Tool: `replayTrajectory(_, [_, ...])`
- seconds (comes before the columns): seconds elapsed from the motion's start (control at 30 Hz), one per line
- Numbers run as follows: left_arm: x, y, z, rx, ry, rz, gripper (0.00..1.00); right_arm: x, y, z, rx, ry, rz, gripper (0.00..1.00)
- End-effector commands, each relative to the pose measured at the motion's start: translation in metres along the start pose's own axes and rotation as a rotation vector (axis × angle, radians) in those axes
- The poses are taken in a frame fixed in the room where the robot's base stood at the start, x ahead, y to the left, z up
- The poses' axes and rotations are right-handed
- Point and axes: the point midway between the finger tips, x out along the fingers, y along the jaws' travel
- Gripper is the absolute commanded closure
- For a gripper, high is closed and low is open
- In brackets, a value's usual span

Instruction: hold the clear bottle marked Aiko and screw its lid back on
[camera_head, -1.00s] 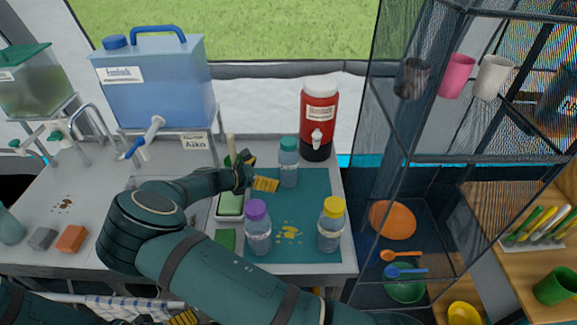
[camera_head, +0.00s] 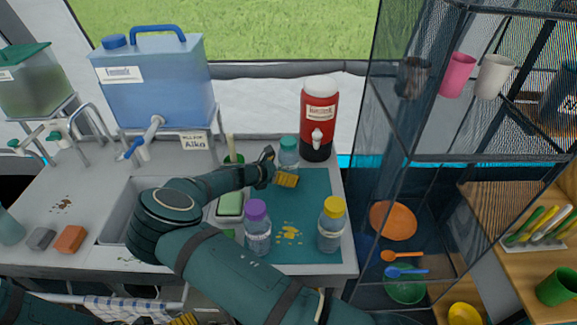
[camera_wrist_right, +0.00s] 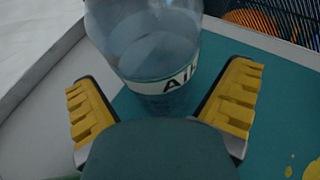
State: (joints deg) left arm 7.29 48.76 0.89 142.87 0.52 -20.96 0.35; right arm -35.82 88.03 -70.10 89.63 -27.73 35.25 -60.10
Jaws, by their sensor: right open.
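The clear bottle with the teal lid (camera_head: 288,158) stands upright at the back of the teal mat (camera_head: 317,190). Its lid (camera_head: 289,143) sits on top; I cannot tell how tight it is. In the right wrist view the bottle (camera_wrist_right: 150,50) shows a label starting "AI", partly hidden, and its top is out of frame. My right gripper (camera_head: 279,168) is open at the bottle's lower body, with one yellow finger to each side and gaps visible. My left gripper (camera_head: 183,319) shows only as yellow pads at the bottom edge; its opening is hidden.
A purple-lidded bottle (camera_head: 257,230) and a yellow-lidded bottle (camera_head: 332,225) stand nearer on the mat, with yellow spots between them. A red drink cooler (camera_head: 318,115) stands behind right. A green sponge (camera_head: 230,204) lies left of the mat. A mesh shelf (camera_head: 400,160) borders the right.

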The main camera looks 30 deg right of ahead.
Motion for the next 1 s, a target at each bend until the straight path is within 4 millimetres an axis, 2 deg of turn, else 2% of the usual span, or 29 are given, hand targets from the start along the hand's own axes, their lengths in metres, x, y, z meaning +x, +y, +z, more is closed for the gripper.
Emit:
replayTrajectory(0.03, [0.0012, -0.0004, 0.0006, 0.0, -0.001, 0.0, 0.0, 0.0087, -0.0006, -0.0014, -0.001, -0.001, -0.003, 0.0])
replayTrajectory(0.13, [0.0017, -0.0006, 0.0009, 0.001, -0.002, 0.0, 0.0, 0.0173, 0.0003, -0.0008, 0.0, 0.0, 0.001, 0.0])
replayTrajectory(0.47, [0.0015, -0.0005, 0.001, 0.001, -0.002, 0.0, 0.0, 0.018, 0.0005, -0.0004, 0.0, 0.0, 0.001, 0.0])
replayTrajectory(0.67, [0.0015, -0.0005, 0.0009, 0.001, -0.002, 0.0, 0.0, 0.0179, 0.0005, -0.0005, 0.0, 0.001, 0.001, 0.67])
replayTrajectory(0.7, [0.0015, -0.0005, 0.0009, 0.001, -0.002, 0.0, 0.0, 0.0179, 0.0004, -0.0005, 0.0, 0.001, 0.001, 0.7])
replayTrajectory(0.83, [0.0015, -0.0005, 0.0008, 0.001, -0.002, 0.0, 0.0, 0.0178, 0.0005, -0.0004, 0.0, 0.0, 0.001, 0.7])
replayTrajectory(0.87, [0.0015, -0.0005, 0.0008, 0.001, -0.002, 0.0, 0.0, 0.0178, 0.0005, -0.0004, 0.0, 0.0, 0.001, 0.74])
replayTrajectory(1.0, [0.0014, -0.0005, 0.0008, 0.001, -0.002, 0.0, 0.0, 0.0176, 0.0005, 0.0, 0.0, 0.0, 0.001, 0.74])
